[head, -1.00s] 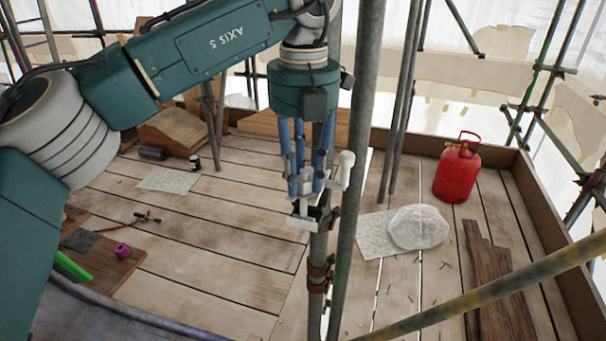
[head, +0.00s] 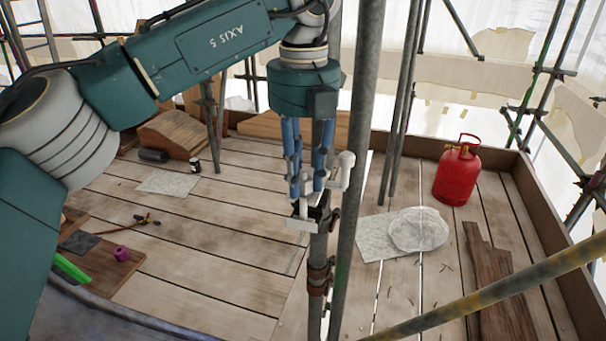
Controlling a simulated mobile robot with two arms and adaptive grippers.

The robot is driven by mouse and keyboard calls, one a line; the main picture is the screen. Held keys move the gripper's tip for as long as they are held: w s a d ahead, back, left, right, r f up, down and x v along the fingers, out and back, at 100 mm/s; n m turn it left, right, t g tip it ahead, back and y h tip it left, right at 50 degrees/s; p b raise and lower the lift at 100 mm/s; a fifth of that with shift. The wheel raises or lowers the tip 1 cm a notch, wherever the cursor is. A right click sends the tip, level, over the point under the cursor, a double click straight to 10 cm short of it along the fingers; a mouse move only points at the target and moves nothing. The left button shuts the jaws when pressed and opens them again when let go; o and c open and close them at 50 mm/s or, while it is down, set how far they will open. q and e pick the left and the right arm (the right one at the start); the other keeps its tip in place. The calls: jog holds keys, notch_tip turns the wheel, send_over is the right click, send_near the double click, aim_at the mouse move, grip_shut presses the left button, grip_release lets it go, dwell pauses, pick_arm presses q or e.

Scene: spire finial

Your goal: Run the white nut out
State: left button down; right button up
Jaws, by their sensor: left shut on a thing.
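My left gripper (head: 306,192) comes down from the upper middle in the head view, its blue fingers pointing down beside a grey upright pole. It is shut on a small white part, which I take for the white nut (head: 304,209); the fingers hide much of it. A white flat piece (head: 301,225) and a dark block sit just below the fingertips, against the pole. A white cranked piece (head: 345,170) sticks out to the right of the fingers, in front of a second pole. The thread is too small to make out. My right gripper is not in view.
Scaffold poles (head: 355,120) stand close to the right of the gripper. A purple roll (head: 122,253) lies at left.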

pick_arm(q)
jog(key=shift+w+r+n, duration=0.1)
jog(key=shift+r+n, duration=0.15)
jog(key=shift+n, duration=0.35)
dwell(0.7)
dwell(0.6)
jog(key=c, duration=1.6)
grip_release()
jog(key=shift+o, duration=0.7)
jog(key=shift+f, duration=0.15)
notch_tip(320, 180, up, 12)
